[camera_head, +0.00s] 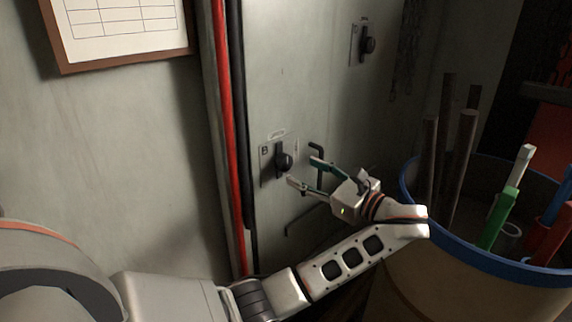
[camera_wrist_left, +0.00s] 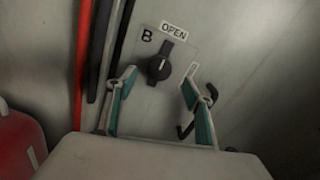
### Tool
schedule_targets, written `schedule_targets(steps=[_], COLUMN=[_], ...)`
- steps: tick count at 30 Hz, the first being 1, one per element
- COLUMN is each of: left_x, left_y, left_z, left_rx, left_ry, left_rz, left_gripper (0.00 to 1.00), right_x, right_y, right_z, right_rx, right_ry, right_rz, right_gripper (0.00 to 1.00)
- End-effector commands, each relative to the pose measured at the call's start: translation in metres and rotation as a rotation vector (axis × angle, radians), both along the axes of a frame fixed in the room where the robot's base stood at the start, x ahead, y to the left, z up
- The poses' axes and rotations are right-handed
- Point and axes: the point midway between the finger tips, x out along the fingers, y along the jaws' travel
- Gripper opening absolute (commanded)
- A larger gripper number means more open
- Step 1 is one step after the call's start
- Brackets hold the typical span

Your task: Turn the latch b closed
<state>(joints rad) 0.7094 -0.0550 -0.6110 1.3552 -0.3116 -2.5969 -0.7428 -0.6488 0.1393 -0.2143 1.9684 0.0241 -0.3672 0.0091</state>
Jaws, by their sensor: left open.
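Latch b is a dark knob (camera_head: 283,161) on a small plate marked "B" on the grey wall, left of my gripper in the head view. In the left wrist view the knob (camera_wrist_left: 159,64) shows between and beyond my fingertips, with an "OPEN" label (camera_wrist_left: 174,31) above it. The knob's bar is tilted, its upper end pointing toward that label. My left gripper (camera_head: 302,174) is open and empty, its fingers spread just in front of the knob, apart from it as far as I can see. My right gripper is not in view.
A second similar knob (camera_head: 367,42) is higher on the wall. A dark hook or handle (camera_head: 317,150) is close behind my fingers. Red and black cables (camera_head: 225,120) run down the wall on the left. A blue-rimmed barrel (camera_head: 480,254) with rods and tools stands at right.

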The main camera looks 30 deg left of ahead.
Motion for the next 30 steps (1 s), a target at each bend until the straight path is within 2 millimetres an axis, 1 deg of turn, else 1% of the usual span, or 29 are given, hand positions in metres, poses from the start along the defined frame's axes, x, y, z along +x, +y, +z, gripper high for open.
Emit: schedule_targets(steps=[5,9,15,20,27,29,30], left_x=[0.004,0.009,0.015,0.017,0.017,0.017,0.017], left_y=[0.022,0.044,0.066,0.074,0.074,0.074,0.074], left_z=[0.002,0.002,0.001,0.000,0.000,0.000,-0.001], left_rx=[0.005,0.005,0.002,0.001,-0.001,-0.001,-0.001], left_ry=[0.001,0.001,0.001,0.001,0.001,0.001,0.001], left_rz=[0.004,0.004,0.001,0.000,0.000,0.000,0.000], left_gripper=[0.52,0.52,0.52,0.52,0.52,0.36,0.26], right_x=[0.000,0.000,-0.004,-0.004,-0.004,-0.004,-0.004], right_y=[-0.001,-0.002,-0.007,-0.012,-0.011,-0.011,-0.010], right_z=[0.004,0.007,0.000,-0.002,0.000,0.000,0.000], right_rx=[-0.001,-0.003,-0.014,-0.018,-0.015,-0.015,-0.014], right_ry=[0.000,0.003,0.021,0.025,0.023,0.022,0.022], right_rz=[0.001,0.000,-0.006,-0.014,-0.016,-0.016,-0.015], right_gripper=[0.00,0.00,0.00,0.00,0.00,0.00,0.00])
